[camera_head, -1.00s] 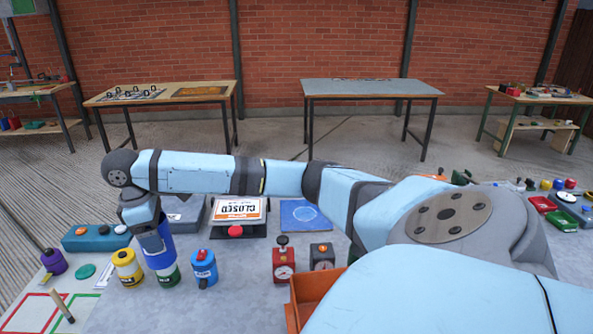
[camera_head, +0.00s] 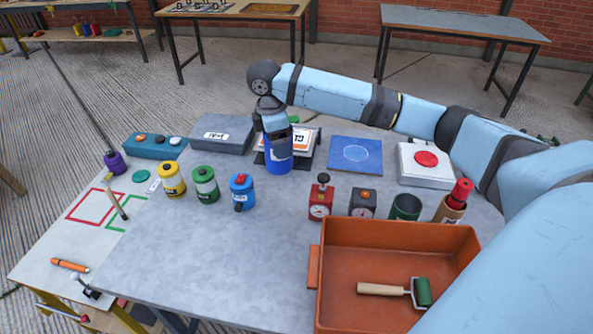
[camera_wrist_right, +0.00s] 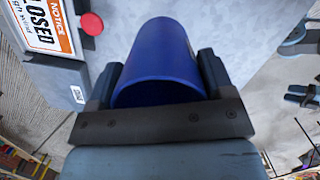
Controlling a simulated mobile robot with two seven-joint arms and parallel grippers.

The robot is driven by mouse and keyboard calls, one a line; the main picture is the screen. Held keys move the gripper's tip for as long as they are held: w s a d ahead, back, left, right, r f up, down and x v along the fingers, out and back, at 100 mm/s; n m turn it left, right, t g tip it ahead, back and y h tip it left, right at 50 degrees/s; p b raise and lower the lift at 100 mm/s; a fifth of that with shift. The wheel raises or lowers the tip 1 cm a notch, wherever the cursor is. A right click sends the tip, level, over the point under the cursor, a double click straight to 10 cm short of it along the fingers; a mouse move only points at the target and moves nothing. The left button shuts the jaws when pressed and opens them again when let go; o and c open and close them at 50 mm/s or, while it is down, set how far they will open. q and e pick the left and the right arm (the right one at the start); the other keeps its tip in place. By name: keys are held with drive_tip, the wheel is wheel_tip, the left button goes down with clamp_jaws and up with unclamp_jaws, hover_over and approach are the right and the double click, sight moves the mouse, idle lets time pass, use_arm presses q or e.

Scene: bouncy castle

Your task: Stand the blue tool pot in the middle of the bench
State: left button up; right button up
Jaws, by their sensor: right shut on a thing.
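The blue tool pot (camera_head: 279,160) is a plain blue cylinder with its open mouth showing in the wrist view (camera_wrist_right: 165,60). My right gripper (camera_head: 275,128) is shut on it, with one finger on each side in the wrist view (camera_wrist_right: 160,88). The pot looks upright in front of the closed sign and covers part of it. Whether its base touches the bench is hard to tell. The grey bench (camera_head: 250,250) lies under and around it.
A closed sign (camera_head: 299,140) stands behind the pot. Yellow (camera_head: 171,181), green (camera_head: 205,185) and blue (camera_head: 242,192) canisters stand to its left. A blue mat with a circle (camera_head: 355,155) lies to its right. Red and dark timers and an orange tray (camera_head: 335,290) are nearer. Bare bench lies front left.

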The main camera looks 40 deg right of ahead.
drive_tip(key=shift+f+b, duration=0.55)
drive_tip(key=shift+f, duration=7.7)
drive_tip(key=o, duration=1.1)
drive_tip(key=shift+f, duration=0.1)
